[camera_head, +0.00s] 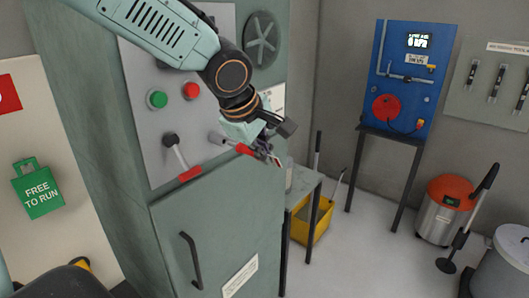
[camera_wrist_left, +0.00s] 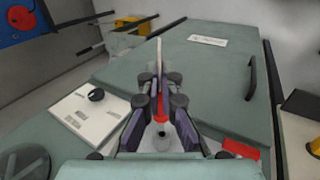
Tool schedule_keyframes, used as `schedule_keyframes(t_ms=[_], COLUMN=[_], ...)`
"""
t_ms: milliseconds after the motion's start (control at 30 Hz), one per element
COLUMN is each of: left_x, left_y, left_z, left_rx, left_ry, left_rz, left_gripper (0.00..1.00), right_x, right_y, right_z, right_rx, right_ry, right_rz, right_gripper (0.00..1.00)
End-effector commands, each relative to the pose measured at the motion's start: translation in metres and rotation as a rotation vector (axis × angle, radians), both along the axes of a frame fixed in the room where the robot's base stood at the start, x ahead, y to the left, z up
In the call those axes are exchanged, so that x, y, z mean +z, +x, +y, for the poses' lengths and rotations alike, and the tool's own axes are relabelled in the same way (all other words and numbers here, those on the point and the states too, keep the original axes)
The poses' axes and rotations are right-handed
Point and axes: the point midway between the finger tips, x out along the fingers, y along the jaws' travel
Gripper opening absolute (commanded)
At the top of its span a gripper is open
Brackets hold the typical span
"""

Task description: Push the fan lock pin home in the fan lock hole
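My left gripper (camera_head: 270,152) is in front of the grey-green cabinet (camera_head: 225,225), beside its control panel. In the left wrist view its two dark fingers (camera_wrist_left: 160,88) stand close on both sides of a slim red part, which I take to be the fan lock pin (camera_wrist_left: 160,107). A round grey end of it shows nearer the wrist camera, and a thin pale piece sticks out past the fingertips. In the head view a grey-and-red bar (camera_head: 242,149) runs from the panel towards the fingers. The fan lock hole cannot be made out. My right gripper is not in view.
The panel carries a green button (camera_head: 157,99), a red button (camera_head: 192,90) and a black-knobbed lever (camera_head: 172,147) with a red end. A fan grille (camera_head: 262,38) is above. A small table (camera_head: 303,186) and yellow bin (camera_head: 318,220) stand right of the cabinet.

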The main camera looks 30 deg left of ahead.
Motion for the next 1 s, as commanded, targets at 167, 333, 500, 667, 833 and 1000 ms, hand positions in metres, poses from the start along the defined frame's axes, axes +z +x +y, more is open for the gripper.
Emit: schedule_keyframes(t_ms=[167, 333, 500, 667, 833, 1000], left_x=[0.000, 0.000, 0.000, 0.001, 0.001, 0.001], left_y=[0.000, -0.001, -0.001, -0.001, 0.000, 0.000], left_z=[0.000, 0.000, 0.001, 0.004, 0.007, 0.011], left_rx=[0.000, 0.000, 0.000, -0.001, -0.002, -0.001], left_ry=[0.000, 0.000, 0.000, -0.001, -0.001, -0.002], left_rz=[-0.001, -0.001, -0.001, -0.001, -0.001, 0.000], left_gripper=[0.00, 0.00, 0.00, 0.00, 0.00, 0.00], right_x=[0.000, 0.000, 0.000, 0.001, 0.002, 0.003], right_y=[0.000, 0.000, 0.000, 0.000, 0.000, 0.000], right_z=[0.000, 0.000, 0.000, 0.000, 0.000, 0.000], right_rx=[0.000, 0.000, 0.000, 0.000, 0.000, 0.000], right_ry=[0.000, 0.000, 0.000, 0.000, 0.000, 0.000], right_rz=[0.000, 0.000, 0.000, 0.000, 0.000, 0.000], right_gripper=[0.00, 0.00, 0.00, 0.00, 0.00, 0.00])
